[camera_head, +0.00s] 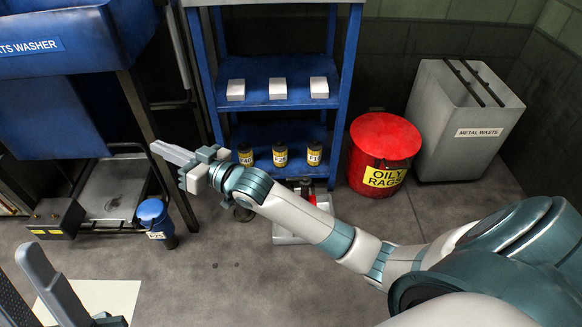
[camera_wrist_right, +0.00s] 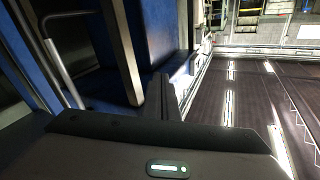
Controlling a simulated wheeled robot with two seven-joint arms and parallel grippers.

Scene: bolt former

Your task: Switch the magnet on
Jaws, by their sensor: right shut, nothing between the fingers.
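My right gripper (camera_head: 172,152) reaches across the head view to the left, in front of the blue parts washer's frame. Its fingers are together and hold nothing. In the right wrist view its fingers (camera_wrist_right: 158,98) show as a dark upright shape, closed. I cannot tell which thing is the magnet, and no switch is plainly visible. A dark box with a yellow label (camera_head: 57,218) sits low at the left, apart from the gripper.
The blue parts washer (camera_head: 80,40) stands at left. A blue shelf rack (camera_head: 343,75) holds white blocks and black canisters with yellow labels. A red oily rags bin (camera_head: 384,150) and grey metal waste bin (camera_head: 437,100) stand right. A blue-topped container (camera_head: 152,212) is below the gripper.

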